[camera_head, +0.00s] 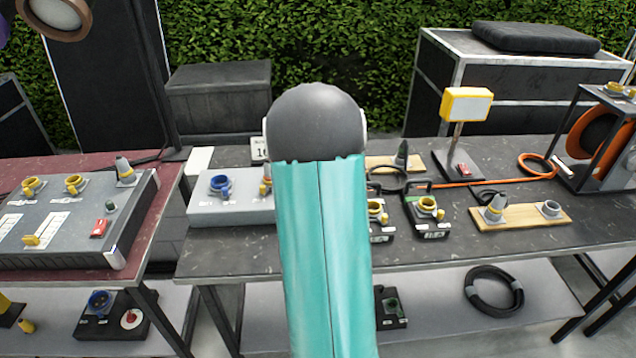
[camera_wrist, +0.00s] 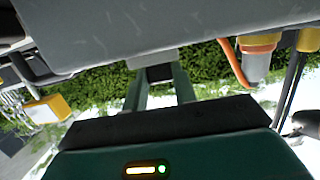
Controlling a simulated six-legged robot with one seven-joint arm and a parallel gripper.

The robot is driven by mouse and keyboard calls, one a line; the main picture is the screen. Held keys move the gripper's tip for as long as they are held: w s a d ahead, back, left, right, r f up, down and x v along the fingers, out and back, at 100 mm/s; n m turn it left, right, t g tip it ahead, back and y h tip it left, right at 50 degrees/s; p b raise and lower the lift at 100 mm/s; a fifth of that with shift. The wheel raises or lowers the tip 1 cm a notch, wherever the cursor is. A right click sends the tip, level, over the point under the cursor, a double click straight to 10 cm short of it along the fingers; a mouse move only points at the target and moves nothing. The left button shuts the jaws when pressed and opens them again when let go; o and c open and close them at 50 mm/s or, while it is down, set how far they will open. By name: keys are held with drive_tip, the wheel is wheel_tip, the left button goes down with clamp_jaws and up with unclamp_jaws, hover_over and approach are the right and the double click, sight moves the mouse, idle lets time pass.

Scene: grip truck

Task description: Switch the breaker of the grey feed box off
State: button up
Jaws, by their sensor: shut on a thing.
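A grey feed box (camera_head: 70,215) with yellow sockets, a red switch (camera_head: 98,228) and a yellow lever (camera_head: 30,241) stands on the left table. A lighter grey box (camera_head: 215,211) with a blue socket is partly behind my teal arm on the middle table. I cannot tell which box the task means. My arm hides my gripper in the head view. In the wrist view my gripper (camera_wrist: 165,90) has its green fingers at a small dark block (camera_wrist: 160,73) beneath a grey surface (camera_wrist: 170,30), and is shut on it. The breaker's position cannot be made out.
A plug with an orange collar (camera_wrist: 258,58) hangs near the fingers in the wrist view. Black socket boxes (camera_head: 427,215), a wooden plug board (camera_head: 520,217), a yellow lamp (camera_head: 466,104) and an orange cable reel (camera_head: 595,135) stand on the right of the table.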

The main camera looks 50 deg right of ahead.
idle(0.3)
drive_tip(key=o, duration=1)
drive_tip(key=shift+d, duration=0.1)
drive_tip(key=shift+s, duration=0.1)
